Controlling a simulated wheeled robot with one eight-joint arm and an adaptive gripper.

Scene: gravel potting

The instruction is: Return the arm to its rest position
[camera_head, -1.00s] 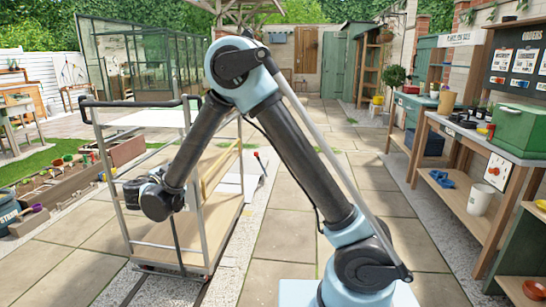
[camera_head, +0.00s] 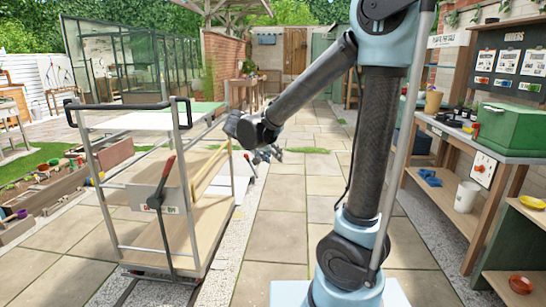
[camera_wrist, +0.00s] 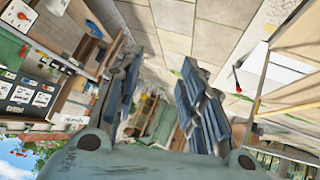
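My arm stands raised on the right of the middle in the head view, with its forearm sloping down to the left. My gripper (camera_head: 268,155) is at the end of it, beside the cart's right side and above the paving. In the wrist view the two fingers of my gripper (camera_wrist: 162,65) stand apart with nothing between them. The wrist view is upside down and shows paving and the workbench side.
A wheeled cart (camera_head: 193,246) with wooden shelves and a red-handled lever (camera_head: 160,189) stands left of my arm.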

